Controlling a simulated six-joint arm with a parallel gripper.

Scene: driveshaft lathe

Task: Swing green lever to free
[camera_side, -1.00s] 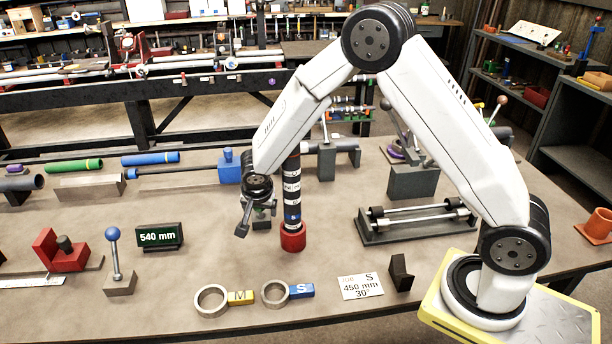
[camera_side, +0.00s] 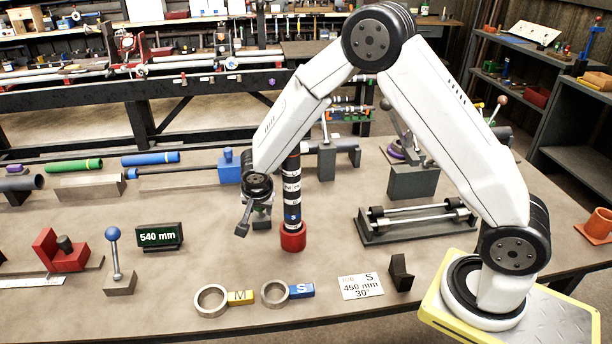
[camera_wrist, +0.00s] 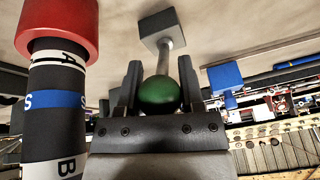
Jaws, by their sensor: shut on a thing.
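The green lever's ball knob (camera_wrist: 160,94) sits between the two dark fingers of my gripper (camera_wrist: 159,80) in the wrist view. My gripper is shut on it. The lever's pale rod runs from the knob to a grey base block (camera_wrist: 158,26). In the side view my gripper (camera_side: 258,206) is low over the table, left of the striped column.
The dark striped column with a red foot (camera_side: 292,238) stands close to my gripper's right; its red end (camera_wrist: 60,25) fills the wrist view's left. A blue block (camera_side: 229,166) is behind. A blue-ball lever (camera_side: 113,236) and a 540 mm sign (camera_side: 160,236) stand left.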

